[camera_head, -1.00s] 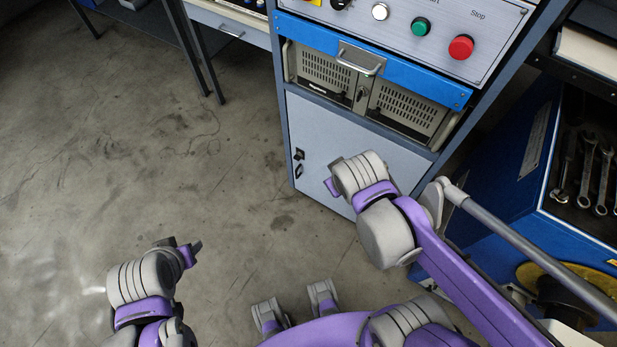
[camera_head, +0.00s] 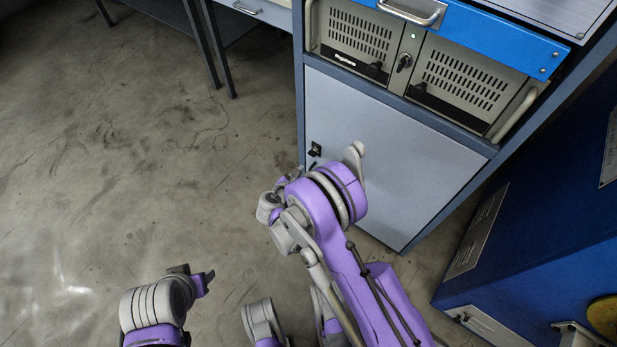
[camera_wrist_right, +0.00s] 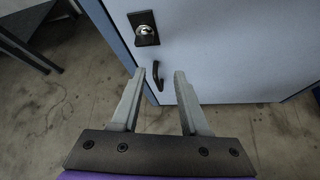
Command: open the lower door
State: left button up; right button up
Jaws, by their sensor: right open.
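The lower door (camera_head: 395,145) is a pale grey panel in the cabinet, closed flush in its frame. Its dark lock plate (camera_wrist_right: 144,28) is near the door's left edge and also shows in the head view (camera_head: 315,149). A black hooked handle (camera_wrist_right: 157,78) sits below the lock. My right gripper (camera_wrist_right: 167,76) is open, with its fingertips pointing at the door on either side of the handle; contact cannot be told. In the head view the right arm mostly hides this gripper (camera_head: 288,178). My left gripper (camera_head: 203,279) is low at left, away from the cabinet; its opening is unclear.
Above the door are vented grey units (camera_head: 460,78) and a blue drawer front (camera_head: 490,32) with a metal handle. A blue cabinet (camera_head: 545,190) stands close on the right. The concrete floor (camera_head: 130,170) left of the door is clear, with table legs farther back.

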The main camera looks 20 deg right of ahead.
notch_tip(320, 180, down, 9)
jog(key=a+n+t+b, duration=0.2)
jog(key=n, duration=0.2)
jog(key=shift+h, duration=0.5)
jog(key=b+x, duration=0.1)
jog(key=x, duration=0.6)
jog(key=f+b+x, duration=0.1)
jog(key=x, duration=0.2)
jog(key=shift+w+b, duration=0.15)
jog(key=shift+b, duration=0.2)
pick_arm(q)
jog(key=x, duration=0.2)
jog(key=s+x, duration=0.1)
jog(key=x, duration=0.2)
jog(key=shift+f, duration=0.3)
pick_arm(e)
grip_shut()
